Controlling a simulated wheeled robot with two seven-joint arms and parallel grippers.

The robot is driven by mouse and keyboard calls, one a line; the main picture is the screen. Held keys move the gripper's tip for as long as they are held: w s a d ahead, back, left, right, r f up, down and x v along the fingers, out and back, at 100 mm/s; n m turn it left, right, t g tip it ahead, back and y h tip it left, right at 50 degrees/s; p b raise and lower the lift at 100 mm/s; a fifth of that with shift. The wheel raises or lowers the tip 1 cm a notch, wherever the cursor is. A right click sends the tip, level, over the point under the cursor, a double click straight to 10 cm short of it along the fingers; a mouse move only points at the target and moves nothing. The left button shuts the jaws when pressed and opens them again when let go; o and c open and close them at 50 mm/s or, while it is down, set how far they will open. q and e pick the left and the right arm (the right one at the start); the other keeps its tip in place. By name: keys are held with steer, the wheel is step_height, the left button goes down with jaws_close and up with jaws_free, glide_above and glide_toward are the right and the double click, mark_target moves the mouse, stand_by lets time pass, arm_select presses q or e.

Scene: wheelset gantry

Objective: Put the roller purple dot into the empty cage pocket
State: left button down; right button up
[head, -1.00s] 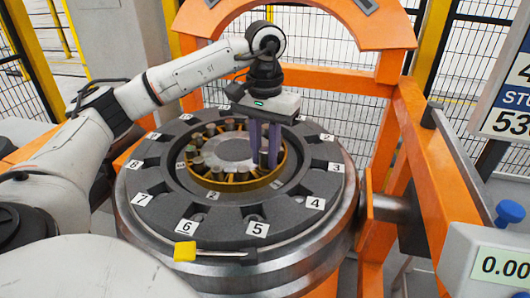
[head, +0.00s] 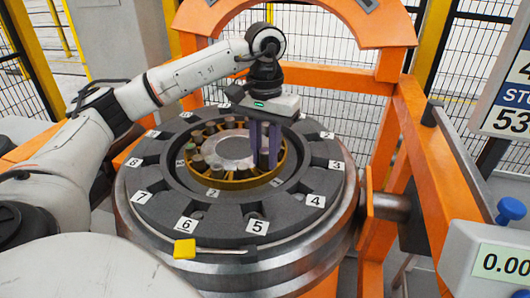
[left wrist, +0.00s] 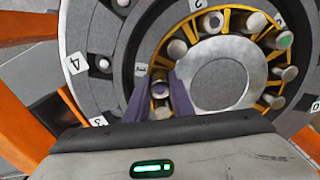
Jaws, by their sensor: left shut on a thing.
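My left gripper (head: 264,150) points down with its purple fingers at the right side of the golden cage (head: 236,184). In the left wrist view, the fingers (left wrist: 160,92) are shut on a roller (left wrist: 161,89) whose end face looks purple. It stands roughly upright within the cage ring. Several other pale rollers (left wrist: 176,48) stand around the ring, one with a green dot (left wrist: 284,40). The fingers hide the pocket under the held roller, so I cannot tell whether it is seated. My right gripper is not in view.
A dark ring with numbered labels (head: 257,227) surrounds the cage. A yellow-handled tool (head: 185,249) lies on its front edge. Orange gantry posts (head: 420,150) stand behind and to the right. A blue-knobbed display box (head: 490,262) is at the lower right.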

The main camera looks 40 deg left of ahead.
mark_target(265, 150)
arm_select(q)
steer(key=shift+f, duration=0.15)
steer(key=c, duration=1.5)
jaws_free()
steer(key=shift+o, duration=0.2)
step_height(265, 150, up, 5)
steer(key=shift+f, duration=0.1)
step_height(265, 150, up, 6)
steer(key=shift+f+p, duration=0.15)
steer(key=shift+p, duration=1.05)
